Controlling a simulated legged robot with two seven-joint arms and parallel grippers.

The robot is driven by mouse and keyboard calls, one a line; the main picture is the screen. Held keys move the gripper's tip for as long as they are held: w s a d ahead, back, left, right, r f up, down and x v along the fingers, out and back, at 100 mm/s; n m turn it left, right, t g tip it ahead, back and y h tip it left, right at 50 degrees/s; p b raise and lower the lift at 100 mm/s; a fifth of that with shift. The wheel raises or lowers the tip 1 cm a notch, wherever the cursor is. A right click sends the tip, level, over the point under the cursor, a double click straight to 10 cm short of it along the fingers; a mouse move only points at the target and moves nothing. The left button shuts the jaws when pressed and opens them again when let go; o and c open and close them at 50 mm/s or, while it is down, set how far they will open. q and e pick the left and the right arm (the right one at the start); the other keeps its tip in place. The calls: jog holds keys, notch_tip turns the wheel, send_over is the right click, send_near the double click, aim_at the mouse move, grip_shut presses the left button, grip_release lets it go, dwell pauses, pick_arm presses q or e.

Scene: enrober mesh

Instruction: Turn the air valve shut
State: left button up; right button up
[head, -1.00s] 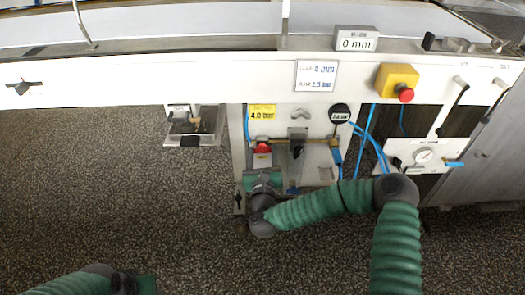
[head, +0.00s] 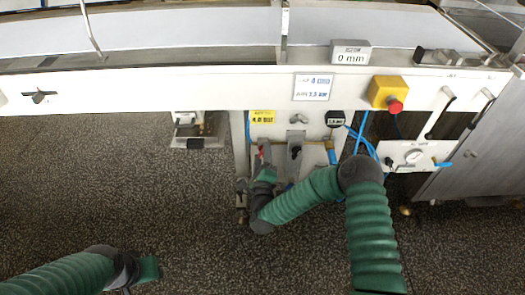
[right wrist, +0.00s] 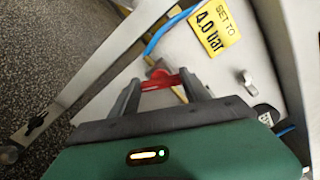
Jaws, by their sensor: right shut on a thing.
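The red handle of the air valve (right wrist: 165,82) spans the space between the two grey fingers of my right gripper (right wrist: 162,88) in the right wrist view. The fingers are shut on it, one at each end. In the head view my right gripper (head: 264,158) is at the valve on the white panel, below the yellow label (head: 262,117), and largely hides the handle. The label also shows in the right wrist view (right wrist: 215,27) and reads "SET TO 4.0 bar". My left gripper (head: 145,270) is low at the left over the floor, away from the panel; its fingers are unclear.
A dark gauge (head: 335,118) and blue hoses stand right of the valve. A yellow box with a red button (head: 388,93) and a panel with a round gauge (head: 413,156) are further right. The floor at left (head: 90,180) is clear.

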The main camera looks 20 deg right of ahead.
jog(key=n+p, duration=0.2)
jog(key=n, duration=0.2)
jog(key=shift+a+f, duration=0.1)
jog(key=shift+a, duration=0.05)
jog(key=shift+f+n, duration=0.1)
jog(key=shift+n, duration=0.5)
jog(key=shift+s+f, duration=0.1)
jog(key=shift+f, duration=0.05)
jog(key=o, duration=1.1)
jog(key=shift+o, duration=1.4)
jog(key=shift+p, duration=0.3)
